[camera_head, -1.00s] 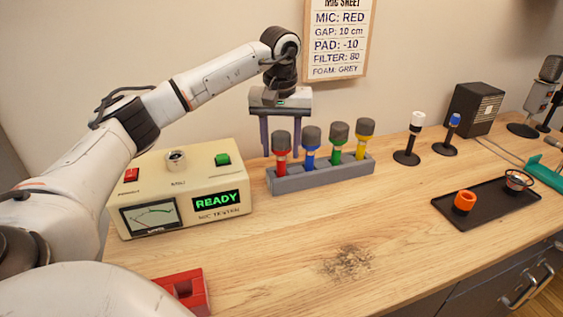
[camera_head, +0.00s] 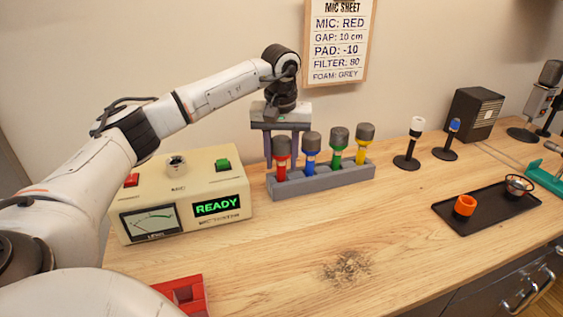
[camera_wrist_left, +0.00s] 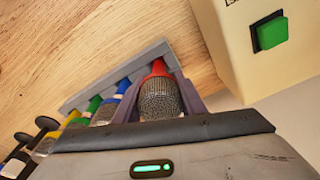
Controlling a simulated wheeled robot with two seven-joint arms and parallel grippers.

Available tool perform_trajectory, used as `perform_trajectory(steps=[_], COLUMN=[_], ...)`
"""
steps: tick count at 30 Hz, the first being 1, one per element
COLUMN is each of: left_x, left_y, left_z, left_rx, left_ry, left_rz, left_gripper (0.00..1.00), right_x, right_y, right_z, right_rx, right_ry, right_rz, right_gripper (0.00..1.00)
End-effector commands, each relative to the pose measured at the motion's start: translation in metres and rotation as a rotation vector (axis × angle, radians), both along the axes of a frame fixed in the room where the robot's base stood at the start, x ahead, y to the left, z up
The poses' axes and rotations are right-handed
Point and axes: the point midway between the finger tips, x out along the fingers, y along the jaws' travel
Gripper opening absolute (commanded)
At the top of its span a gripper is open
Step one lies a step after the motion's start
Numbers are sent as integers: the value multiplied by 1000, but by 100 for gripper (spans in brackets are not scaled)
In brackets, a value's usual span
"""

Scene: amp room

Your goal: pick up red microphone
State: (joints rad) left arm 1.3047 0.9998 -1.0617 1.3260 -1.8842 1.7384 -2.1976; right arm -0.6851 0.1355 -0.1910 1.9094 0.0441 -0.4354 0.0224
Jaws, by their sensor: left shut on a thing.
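The red microphone (camera_head: 282,158) has a dark grey mesh head and stands at the left end of a grey rack (camera_head: 325,182). My left gripper (camera_head: 282,157) points down over it, with its fingers behind and beside the head. In the left wrist view the red microphone (camera_wrist_left: 159,95) sits between the two fingers, and the gripper (camera_wrist_left: 160,92) is shut on it. Its lower end is still inside the rack. Blue (camera_head: 311,155), green (camera_head: 338,147) and yellow (camera_head: 364,145) microphones stand in the same rack. My right gripper is not in view.
A cream tester (camera_head: 180,200) reading READY stands close left of the rack.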

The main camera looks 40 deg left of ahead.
Motion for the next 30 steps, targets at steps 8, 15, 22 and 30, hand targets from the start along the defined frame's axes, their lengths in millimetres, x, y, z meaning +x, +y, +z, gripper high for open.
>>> perform_trajectory(steps=[8, 15, 22, 30], left_x=[1, 2, 1, 1], left_y=[-1, -1, 0, 0], left_z=[34, 86, 138, 174], left_rx=[-1, -2, -1, -1], left_ry=[-8, -8, -6, -3], left_rz=[-2, 0, 1, 0], left_gripper=[6, 6, 6, 6], right_x=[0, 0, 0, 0], right_y=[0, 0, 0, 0], right_z=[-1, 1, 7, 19], right_rx=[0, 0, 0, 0], right_ry=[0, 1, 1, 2], right_rz=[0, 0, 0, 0], right_gripper=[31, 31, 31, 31])
